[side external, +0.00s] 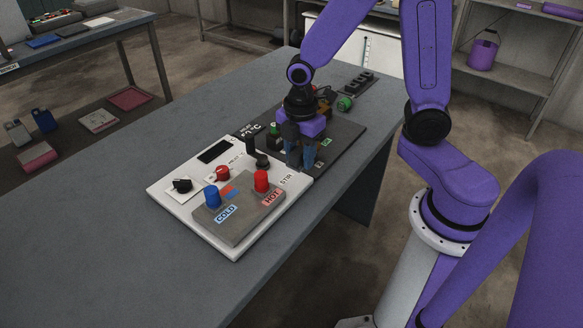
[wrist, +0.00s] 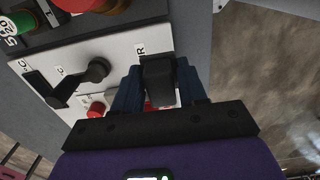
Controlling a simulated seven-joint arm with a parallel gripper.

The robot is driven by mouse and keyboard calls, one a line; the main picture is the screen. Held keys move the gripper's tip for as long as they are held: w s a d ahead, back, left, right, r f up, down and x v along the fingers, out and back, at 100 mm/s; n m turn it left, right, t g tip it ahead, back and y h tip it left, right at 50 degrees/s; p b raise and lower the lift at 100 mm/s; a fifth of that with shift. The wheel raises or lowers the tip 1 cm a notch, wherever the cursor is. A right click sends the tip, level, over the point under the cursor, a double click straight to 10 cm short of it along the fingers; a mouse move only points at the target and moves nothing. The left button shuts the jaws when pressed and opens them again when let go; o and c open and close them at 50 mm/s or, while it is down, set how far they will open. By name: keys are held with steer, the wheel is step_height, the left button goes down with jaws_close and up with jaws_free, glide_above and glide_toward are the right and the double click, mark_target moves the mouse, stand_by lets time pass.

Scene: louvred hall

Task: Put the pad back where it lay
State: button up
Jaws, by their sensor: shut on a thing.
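My gripper (side external: 301,163) has its blue fingers low over the right back edge of the white control board (side external: 167,189), by the STIR label. In the wrist view my gripper (wrist: 157,85) is shut on a black block (wrist: 158,72), which sits between both fingers. I cannot tell whether this block is a pad or a handle fixed to the board. Flat pads lie away from the arm: a red pad (side external: 130,98), a grey pad (side external: 98,120) and a pink pad (side external: 38,155) on the low surface at left.
A dark panel (side external: 343,140) with controls lies behind. The bench (side external: 90,230) is clear at left and front.

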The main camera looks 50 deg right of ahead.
mark_target(291, 179)
steer(key=shift+w+a+f, duration=0.1)
steer(key=shift+w+f, duration=0.95)
steer(key=shift+f, duration=1.8)
steer(key=shift+f, duration=0.2)
steer(key=o, duration=1)
steer(key=shift+r, duration=0.1)
